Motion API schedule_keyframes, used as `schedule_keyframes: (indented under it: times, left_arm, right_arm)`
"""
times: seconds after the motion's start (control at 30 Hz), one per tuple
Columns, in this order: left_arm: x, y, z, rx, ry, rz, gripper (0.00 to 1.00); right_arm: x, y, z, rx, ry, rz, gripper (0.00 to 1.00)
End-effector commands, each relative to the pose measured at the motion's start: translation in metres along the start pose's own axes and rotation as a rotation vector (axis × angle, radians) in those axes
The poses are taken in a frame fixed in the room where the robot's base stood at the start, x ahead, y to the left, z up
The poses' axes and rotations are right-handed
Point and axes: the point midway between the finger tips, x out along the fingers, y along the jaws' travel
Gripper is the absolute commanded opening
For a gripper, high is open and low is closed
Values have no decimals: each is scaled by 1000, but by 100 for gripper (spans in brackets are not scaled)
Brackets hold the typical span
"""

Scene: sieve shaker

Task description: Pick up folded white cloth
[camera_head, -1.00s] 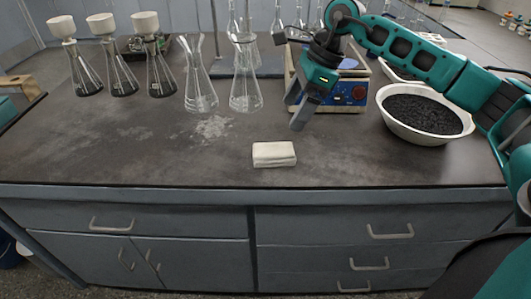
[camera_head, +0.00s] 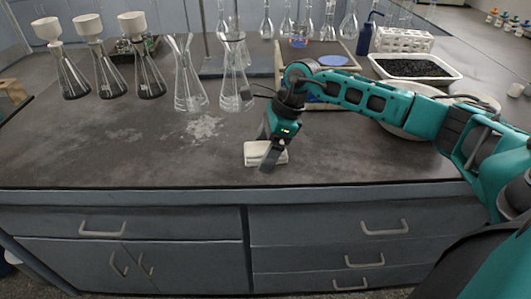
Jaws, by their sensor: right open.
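The folded white cloth (camera_head: 254,154) lies flat on the dark bench top near its front edge. My right gripper (camera_head: 265,153) points down over the cloth's right part and hides some of it. Its fingers are open; I cannot tell whether they touch the cloth. My left gripper is not in view.
Two empty glass flasks (camera_head: 190,88) stand behind the cloth, near a patch of white powder (camera_head: 204,127). Several flasks with dark contents (camera_head: 108,75) stand at the left. A white bowl (camera_head: 405,122) is partly behind my right arm.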

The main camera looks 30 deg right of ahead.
Motion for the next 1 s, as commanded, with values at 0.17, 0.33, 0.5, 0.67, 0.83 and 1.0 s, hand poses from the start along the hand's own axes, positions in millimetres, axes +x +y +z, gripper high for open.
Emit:
schedule_keyframes:
  times: [0.17,0.33,0.5,0.67,0.83,1.0]
  left_arm:
    - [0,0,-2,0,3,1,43]
    - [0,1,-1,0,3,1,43]
    - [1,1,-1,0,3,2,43]
    - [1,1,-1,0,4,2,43]
    - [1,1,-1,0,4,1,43]
    - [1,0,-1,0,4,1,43]
  right_arm:
    - [0,0,0,1,0,-1,88]
    - [0,0,0,1,0,-1,88]
    - [1,0,-1,1,0,-1,84]
    - [1,0,-1,1,0,-1,69]
    - [1,0,-1,1,1,-1,53]
    - [1,0,-1,1,1,-1,37]
